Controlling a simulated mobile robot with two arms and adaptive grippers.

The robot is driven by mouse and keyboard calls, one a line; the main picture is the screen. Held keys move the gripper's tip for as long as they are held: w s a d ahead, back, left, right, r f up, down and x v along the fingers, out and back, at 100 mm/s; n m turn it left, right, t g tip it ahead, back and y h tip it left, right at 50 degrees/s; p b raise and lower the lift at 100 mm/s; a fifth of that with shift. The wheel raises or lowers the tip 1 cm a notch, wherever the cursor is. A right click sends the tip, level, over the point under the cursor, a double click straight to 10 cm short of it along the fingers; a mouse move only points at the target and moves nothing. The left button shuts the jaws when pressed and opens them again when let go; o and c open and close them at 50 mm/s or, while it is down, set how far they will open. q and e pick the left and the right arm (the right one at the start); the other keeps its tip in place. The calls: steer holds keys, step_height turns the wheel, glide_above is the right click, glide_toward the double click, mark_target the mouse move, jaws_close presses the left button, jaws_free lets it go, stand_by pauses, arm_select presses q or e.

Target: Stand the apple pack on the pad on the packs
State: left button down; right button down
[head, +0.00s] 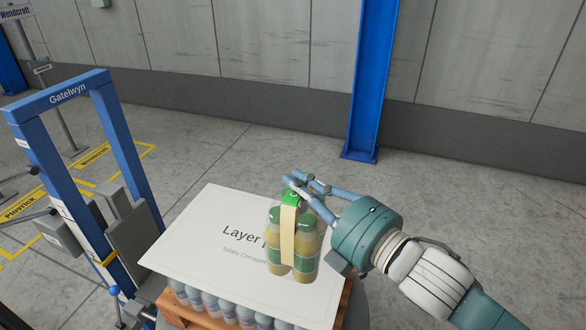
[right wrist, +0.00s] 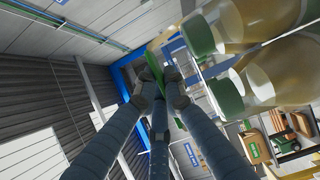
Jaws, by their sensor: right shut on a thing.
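The apple pack (head: 306,251) is a bundle of bottles with yellowish contents, green caps and green labels, with a tan band around it. My right gripper (head: 298,187) is shut on the green top of the pack, and the pack hangs upright over the pad. In the right wrist view the bottles (right wrist: 235,60) show at the upper right, beside my fingers (right wrist: 155,85). The pad (head: 205,240) is a white sheet printed "Layer". It lies on the packs (head: 210,303), capped bottles in a layer. I cannot tell whether the pack touches the pad. My left gripper is not in view.
A wooden pallet (head: 172,311) shows under the packs. A blue Gatelwyn frame (head: 130,150) stands close on the left, with yellow floor markings behind it. A blue column (head: 372,80) stands at the back wall. The pad's left part is bare.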

mark_target(298, 211)
step_height(298, 211, down, 7)
steer(key=shift+a+r, duration=0.1)
steer(key=shift+r, duration=0.05)
steer(key=shift+f+p, duration=0.5)
steer(key=shift+f, duration=2.5)
steer(key=c, duration=2.1)
jaws_free()
steer(key=shift+f, duration=0.3)
steer(key=shift+o, duration=1.3)
steer(key=shift+s, duration=0.1)
steer(key=shift+r, duration=0.15)
